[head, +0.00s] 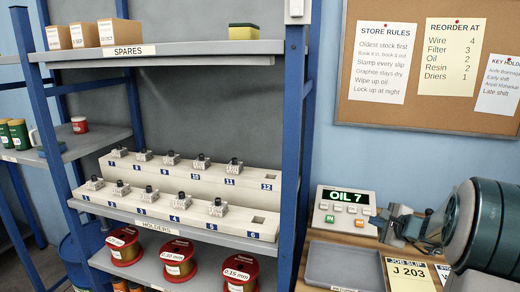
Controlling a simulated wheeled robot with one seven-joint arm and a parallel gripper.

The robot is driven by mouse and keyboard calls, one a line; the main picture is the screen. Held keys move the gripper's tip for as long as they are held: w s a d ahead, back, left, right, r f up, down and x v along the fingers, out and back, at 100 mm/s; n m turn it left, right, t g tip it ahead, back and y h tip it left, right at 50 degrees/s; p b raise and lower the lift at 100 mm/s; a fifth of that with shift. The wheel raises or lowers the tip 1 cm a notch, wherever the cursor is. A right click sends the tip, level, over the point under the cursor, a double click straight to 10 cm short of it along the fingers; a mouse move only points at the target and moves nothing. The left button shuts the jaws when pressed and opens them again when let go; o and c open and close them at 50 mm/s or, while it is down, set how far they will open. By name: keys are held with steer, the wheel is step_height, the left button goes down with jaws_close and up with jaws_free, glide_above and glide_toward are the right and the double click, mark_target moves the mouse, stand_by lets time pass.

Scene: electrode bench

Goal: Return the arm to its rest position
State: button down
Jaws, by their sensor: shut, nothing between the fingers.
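My gripper (392,228) is at the right of the head view, above the wooden bench and beside the display box. It reaches leftward from my large teal arm links, which fill the right edge. Its fingers look closed, with nothing seen between them. The rest of my arm is cut off by the picture edge.
A blue-post shelf (300,120) holds a stepped white rack (150,205) of electrode holders; slots 6 and 12 look empty. Red wire spools (179,262) sit below. On the bench are the display box (345,215) reading "OIL 7", an empty grey tray (343,268) and a yellow job slip (408,274).

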steer(key=s+a+r+n+g+y, duration=0.2)
steer(key=s+a+n+g, duration=0.4)
steer(key=s+a+n, duration=0.8)
steer(key=s+a+f+n+g+h, duration=0.1)
steer(key=s+a+n+h, duration=0.1)
steer(key=s, duration=0.7)
steer(key=s+a+f+n+g+h, duration=0.2)
steer(key=s+a+n+h, duration=0.1)
steer(key=s, duration=0.6)
steer(key=shift+s+n+g+h, duration=0.3)
steer(key=shift+s+n, duration=0.1)
steer(key=shift+n, duration=0.3)
